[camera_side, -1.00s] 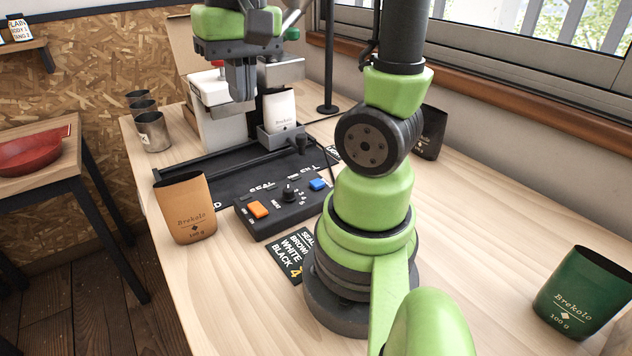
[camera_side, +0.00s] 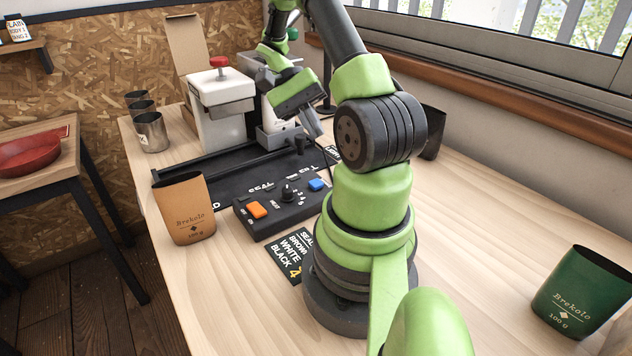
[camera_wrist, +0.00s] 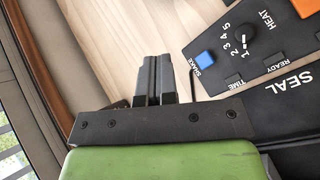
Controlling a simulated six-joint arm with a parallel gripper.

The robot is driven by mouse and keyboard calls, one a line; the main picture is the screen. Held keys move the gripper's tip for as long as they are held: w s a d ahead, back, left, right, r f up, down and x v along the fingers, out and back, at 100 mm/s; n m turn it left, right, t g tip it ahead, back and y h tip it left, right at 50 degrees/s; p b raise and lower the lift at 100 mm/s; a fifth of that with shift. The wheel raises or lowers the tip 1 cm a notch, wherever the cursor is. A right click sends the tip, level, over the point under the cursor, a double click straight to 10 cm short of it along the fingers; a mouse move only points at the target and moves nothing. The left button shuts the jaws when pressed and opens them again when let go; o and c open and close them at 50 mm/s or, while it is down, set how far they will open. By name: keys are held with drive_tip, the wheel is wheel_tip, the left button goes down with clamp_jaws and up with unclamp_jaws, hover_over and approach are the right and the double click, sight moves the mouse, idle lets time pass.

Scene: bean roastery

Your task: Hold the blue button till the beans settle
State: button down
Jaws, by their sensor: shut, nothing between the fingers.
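The blue button (camera_side: 317,184) sits at the far right corner of the black control box (camera_side: 286,216), apart from my gripper. In the wrist view the blue button (camera_wrist: 204,60) lies right of my fingers, beside the word SHAKE. My gripper (camera_side: 315,130) is shut and empty, tilted above the back of the box, near the filling station. Its fingers also show together in the wrist view (camera_wrist: 153,60). The bag at the filling station is hidden behind my gripper, and no beans can be seen.
An orange button (camera_side: 257,210) and a dark knob (camera_side: 287,193) share the box. A brown bag (camera_side: 187,208) stands left of it, a green bag (camera_side: 582,292) far right. A white machine with a red knob (camera_side: 219,62) stands behind.

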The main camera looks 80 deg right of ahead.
sight(313, 182)
drive_tip(key=shift+f, duration=4.4)
drive_tip(key=shift+f, duration=0.15)
drive_tip(key=shift+f, duration=0.25)
drive_tip(key=shift+f, duration=0.5)
idle(1.9)
drive_tip(key=shift+r, duration=0.95)
